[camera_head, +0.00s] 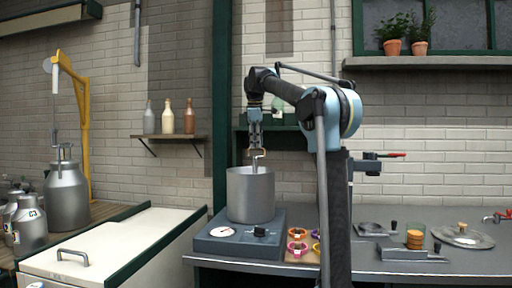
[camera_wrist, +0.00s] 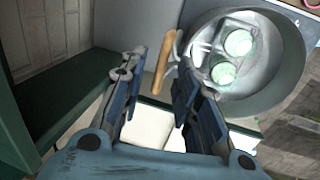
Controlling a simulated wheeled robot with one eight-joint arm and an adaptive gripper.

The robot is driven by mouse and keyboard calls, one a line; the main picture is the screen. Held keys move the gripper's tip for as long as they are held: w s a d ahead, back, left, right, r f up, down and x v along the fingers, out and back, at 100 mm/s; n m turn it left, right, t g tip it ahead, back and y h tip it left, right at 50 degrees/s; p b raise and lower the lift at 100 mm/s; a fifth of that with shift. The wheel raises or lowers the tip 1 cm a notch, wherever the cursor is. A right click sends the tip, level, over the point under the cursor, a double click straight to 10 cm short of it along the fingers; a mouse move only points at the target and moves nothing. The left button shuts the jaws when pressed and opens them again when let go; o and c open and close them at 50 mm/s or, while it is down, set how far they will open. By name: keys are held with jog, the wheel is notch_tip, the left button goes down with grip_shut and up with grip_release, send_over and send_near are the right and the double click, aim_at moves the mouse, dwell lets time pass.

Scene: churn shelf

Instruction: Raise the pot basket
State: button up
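A grey metal pot (camera_head: 250,195) stands upright on the blue hotplate (camera_head: 238,242). In the wrist view, the pot (camera_wrist: 296,62) holds a basket (camera_wrist: 206,42) with green-white jars (camera_wrist: 238,42) inside. The basket's tan handle (camera_wrist: 165,62) rises above the pot; the handle's metal stem (camera_head: 258,160) shows at the pot's rim in the head view. My gripper (camera_head: 256,142) points down just above the pot. In the wrist view my gripper (camera_wrist: 158,72) is open, with the handle between or just beyond the fingertips. Whether either finger touches it I cannot tell.
A mat with coloured rings (camera_head: 297,247) lies right of the hotplate. Metal plates (camera_head: 405,253) and an orange stack (camera_head: 415,239) are farther right. A shelf with bottles (camera_head: 168,118) hangs at the left, and a white chest (camera_head: 110,245) stands below it.

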jog(key=shift+w+f, duration=0.1)
jog(key=shift+f, duration=0.4)
grip_shut()
